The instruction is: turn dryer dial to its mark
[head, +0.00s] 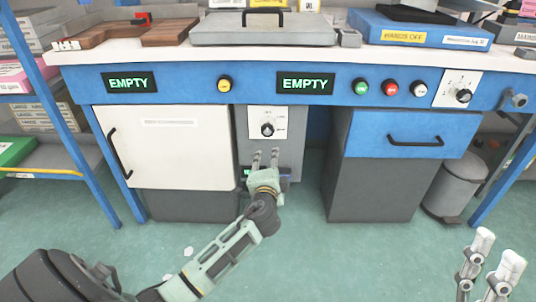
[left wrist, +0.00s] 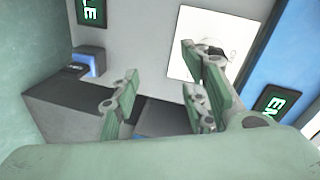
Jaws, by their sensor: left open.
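A black dial (head: 267,129) sits on a white marked plate (head: 268,115) on the grey cabinet front under the bench. The printing around it is too small to read. My left gripper (head: 266,156) is open, with its fingertips just below this plate in the head view. In the left wrist view the open fingers (left wrist: 163,85) stand before the grey front. The white plate (left wrist: 186,60) is behind the right-hand finger, which largely hides the dial. Another black dial (head: 463,96) is on a white plate at the right. My right gripper (head: 499,250) is open and empty at the lower right.
A white door (head: 170,145) is left of the dial and a blue drawer (head: 410,135) is right of it. Green, red and white buttons line the blue rail. Two displays read EMPTY. A grey bin (head: 455,185) stands at right. The floor in front is mostly clear.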

